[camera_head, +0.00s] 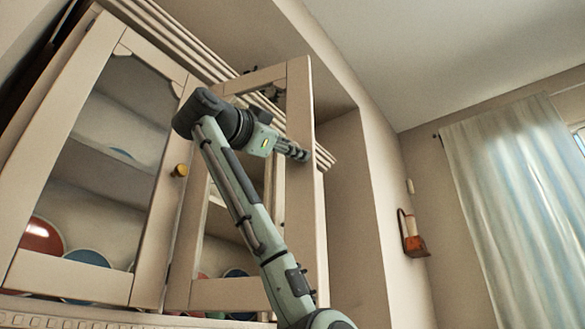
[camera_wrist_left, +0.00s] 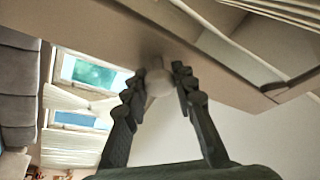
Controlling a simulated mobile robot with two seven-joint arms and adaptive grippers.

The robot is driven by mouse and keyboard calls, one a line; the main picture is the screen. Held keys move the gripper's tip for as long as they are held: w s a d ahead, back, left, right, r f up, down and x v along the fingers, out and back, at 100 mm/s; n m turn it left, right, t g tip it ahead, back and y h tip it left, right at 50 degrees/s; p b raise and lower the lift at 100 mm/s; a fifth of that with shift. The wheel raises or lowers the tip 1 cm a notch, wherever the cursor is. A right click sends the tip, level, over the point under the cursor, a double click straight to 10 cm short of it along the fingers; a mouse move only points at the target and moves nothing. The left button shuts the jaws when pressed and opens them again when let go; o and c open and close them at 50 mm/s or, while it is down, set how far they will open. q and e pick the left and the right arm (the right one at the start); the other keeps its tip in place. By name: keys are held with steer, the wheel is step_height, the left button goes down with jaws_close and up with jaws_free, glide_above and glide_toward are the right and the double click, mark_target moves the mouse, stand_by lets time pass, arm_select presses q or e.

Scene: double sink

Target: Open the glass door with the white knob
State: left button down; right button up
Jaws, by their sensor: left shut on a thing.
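The glass door with the white knob (camera_head: 303,110) is the right one of the cupboard in the head view. Its upper part overlaps the cornice, so it appears swung partly outward. My left gripper (camera_head: 300,153) is at its right-hand stile. In the left wrist view, the round white knob (camera_wrist_left: 158,84) sits between the two dark fingers of my left gripper (camera_wrist_left: 160,76), which are shut on it. The knob is hidden in the head view, and my left arm covers part of the door. My right gripper is not in view.
The left glass door (camera_head: 155,235) with a brass knob (camera_head: 180,170) is beside it and looks shut. Plates and bowls (camera_head: 42,237) stand inside. A wall (camera_head: 350,220) rises close to the right. A curtain (camera_head: 515,190) hangs farther right.

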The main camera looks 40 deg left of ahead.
arm_select(q)
steer(key=c, duration=1.2)
jaws_free()
steer(key=shift+w, duration=0.1)
steer(key=v, duration=1.2)
